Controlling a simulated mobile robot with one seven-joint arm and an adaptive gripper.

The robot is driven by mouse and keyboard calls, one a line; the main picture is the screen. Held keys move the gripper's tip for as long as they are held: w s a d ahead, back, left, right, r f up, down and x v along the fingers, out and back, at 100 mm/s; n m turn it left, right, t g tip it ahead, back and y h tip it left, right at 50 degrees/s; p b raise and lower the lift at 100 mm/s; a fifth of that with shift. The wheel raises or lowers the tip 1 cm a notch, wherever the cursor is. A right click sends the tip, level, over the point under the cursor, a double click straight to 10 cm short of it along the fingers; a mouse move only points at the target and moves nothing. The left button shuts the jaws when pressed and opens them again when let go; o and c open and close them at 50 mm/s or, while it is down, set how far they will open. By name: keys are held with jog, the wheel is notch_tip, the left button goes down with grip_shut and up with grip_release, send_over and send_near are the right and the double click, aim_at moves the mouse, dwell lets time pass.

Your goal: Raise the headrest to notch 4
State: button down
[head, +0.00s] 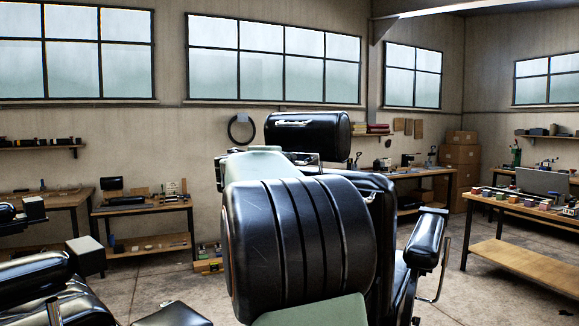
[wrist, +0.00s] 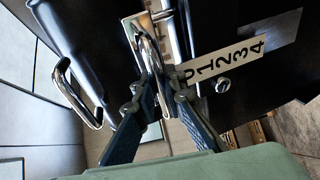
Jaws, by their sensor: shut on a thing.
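The black padded headrest (head: 308,136) stands above the barber chair's back (head: 372,190) in the head view. Metal fittings show below it. In the wrist view a white scale plate (wrist: 232,60) carries the numbers 0 to 4, with the 0 partly hidden by a finger. A screw head (wrist: 222,85) sits beside the scale. My gripper (wrist: 152,72) is shut on a chrome loop handle (wrist: 147,42), in front of a pale metal plate. Which notch the headrest is at cannot be told. In the head view my arm hides the gripper.
A second chrome handle (wrist: 75,92) stands left of my gripper in the wrist view. The chair's right armrest (head: 425,240) sticks out in the head view. Workbenches (head: 525,215) line the room. Open floor (head: 170,285) shows left of the chair.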

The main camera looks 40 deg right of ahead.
notch_tip(320, 180, up, 11)
jog(key=a+p, duration=0.2)
jog(key=p, duration=0.2)
jog(key=shift+s, duration=0.35)
jog(key=c, duration=2)
grip_release()
jog(key=shift+d, duration=0.1)
jog(key=shift+o, duration=0.2)
jog(key=shift+f, duration=0.15)
send_near(287, 123)
jog(key=v, duration=0.4)
jog(key=shift+s, duration=0.15)
